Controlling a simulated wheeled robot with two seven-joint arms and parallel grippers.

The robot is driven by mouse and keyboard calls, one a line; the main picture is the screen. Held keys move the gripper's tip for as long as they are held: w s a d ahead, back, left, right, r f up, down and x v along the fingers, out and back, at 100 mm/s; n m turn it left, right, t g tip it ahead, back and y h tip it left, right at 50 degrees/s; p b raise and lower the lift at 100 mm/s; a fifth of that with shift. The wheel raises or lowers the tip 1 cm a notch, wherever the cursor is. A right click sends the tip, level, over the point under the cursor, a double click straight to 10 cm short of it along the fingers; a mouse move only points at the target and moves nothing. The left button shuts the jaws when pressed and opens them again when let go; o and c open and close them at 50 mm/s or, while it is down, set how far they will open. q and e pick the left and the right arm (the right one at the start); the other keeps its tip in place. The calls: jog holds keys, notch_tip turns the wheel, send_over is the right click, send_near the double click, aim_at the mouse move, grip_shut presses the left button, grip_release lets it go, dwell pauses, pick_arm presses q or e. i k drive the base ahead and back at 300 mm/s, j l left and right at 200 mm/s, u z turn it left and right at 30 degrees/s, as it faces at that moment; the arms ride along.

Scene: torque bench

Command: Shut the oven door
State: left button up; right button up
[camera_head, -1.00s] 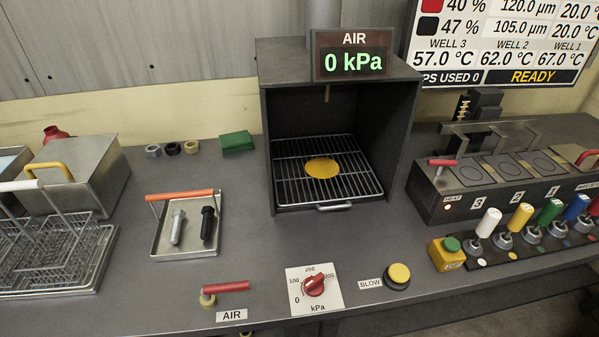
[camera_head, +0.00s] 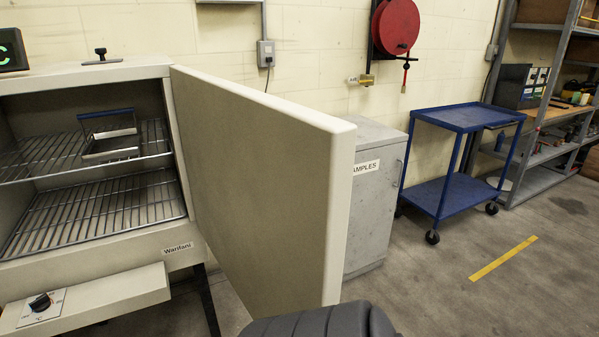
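The oven (camera_head: 110,245) stands at the left in the head view, with its left side cut off by the picture edge. Its pale door (camera_head: 265,170) is wide open, hinged on the oven's right side and jutting out toward me. The open chamber shows two wire racks. A small metal tray with a blue handle (camera_head: 107,112) rests on the upper rack (camera_head: 35,158); the lower rack (camera_head: 95,215) looks empty. Neither of my grippers is in view. A dark, ribbed, rounded part shows at the bottom edge, near the door's lower end, with no fingers visible.
A grey samples cabinet (camera_head: 376,200) stands behind the door, partly hidden by it. A blue cart (camera_head: 455,195) and shelving (camera_head: 545,170) are farther right. The floor at lower right is clear around a yellow stripe (camera_head: 503,259). A control knob (camera_head: 40,302) sits below the oven.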

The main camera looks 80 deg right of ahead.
aim_at(271, 177)
jog(key=k+l+z, duration=0.3)
jog(key=l, duration=0.3)
jog(key=l+z, duration=0.3)
jog(key=l, duration=0.25)
jog(key=k+l+z, duration=0.1)
jog(key=l+z, duration=0.25)
jog(key=l, duration=0.3)
